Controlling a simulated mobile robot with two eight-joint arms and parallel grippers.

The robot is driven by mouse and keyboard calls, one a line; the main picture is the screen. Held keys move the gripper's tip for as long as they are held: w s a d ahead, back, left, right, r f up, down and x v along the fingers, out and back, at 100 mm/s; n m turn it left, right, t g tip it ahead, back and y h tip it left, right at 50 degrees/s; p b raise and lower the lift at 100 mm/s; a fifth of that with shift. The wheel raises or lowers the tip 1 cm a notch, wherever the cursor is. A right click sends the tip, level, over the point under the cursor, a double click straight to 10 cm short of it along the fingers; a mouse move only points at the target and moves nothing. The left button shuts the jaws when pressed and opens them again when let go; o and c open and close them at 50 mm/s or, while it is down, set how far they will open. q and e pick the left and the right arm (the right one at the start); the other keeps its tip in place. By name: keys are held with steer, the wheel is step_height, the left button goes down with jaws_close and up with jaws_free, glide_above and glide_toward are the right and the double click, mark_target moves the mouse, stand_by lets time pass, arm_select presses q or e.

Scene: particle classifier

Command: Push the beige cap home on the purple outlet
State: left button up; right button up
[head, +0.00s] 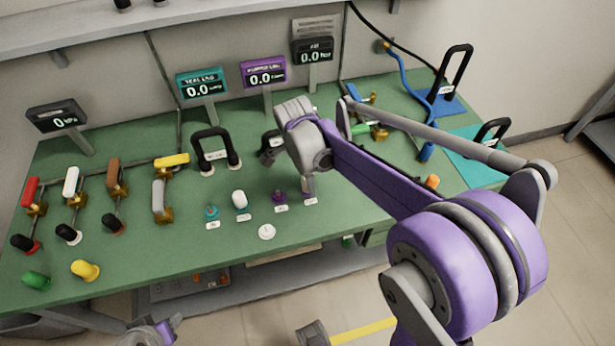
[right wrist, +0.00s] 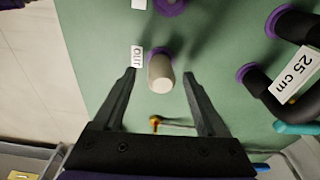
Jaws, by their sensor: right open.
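The beige cap (right wrist: 161,76) stands over the purple outlet (right wrist: 157,52), which has an OUT label beside it. A little purple rim shows past the cap's far end. I cannot tell whether the cap is fully seated. My right gripper (right wrist: 160,74) is open, with one finger on each side of the cap and a visible gap to both. In the head view the beige cap (head: 308,186) is partly hidden below my right wrist, and the fingers are not clear.
A black handle (right wrist: 293,61) on purple feet, labelled 25 cm, stands close to the right finger. A purple port (head: 279,197), a white cap (head: 239,199) and a teal port (head: 211,212) stand to the left. A white disc (head: 266,232) lies near the front edge.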

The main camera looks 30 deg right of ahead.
mark_target(303, 179)
step_height(303, 179, up, 11)
steer(key=a+p, duration=0.1)
steer(key=shift+a, duration=0.15)
steer(key=shift+w+f, duration=0.1)
stand_by(0.6)
steer(key=s+a+f+n+t+p, duration=0.2)
steer(key=s+n, duration=0.6)
steer(key=n, duration=0.2)
steer(key=s+a+f+n+t+y+p, duration=0.1)
steer(key=s+a+f+n+t+p, duration=0.1)
steer(key=s+n, duration=0.5)
steer(key=a+n+t+p, duration=0.1)
steer(key=n, duration=0.2)
steer(key=shift+s+a+t, duration=0.3)
steer(key=shift+s, duration=0.1)
stand_by(0.7)
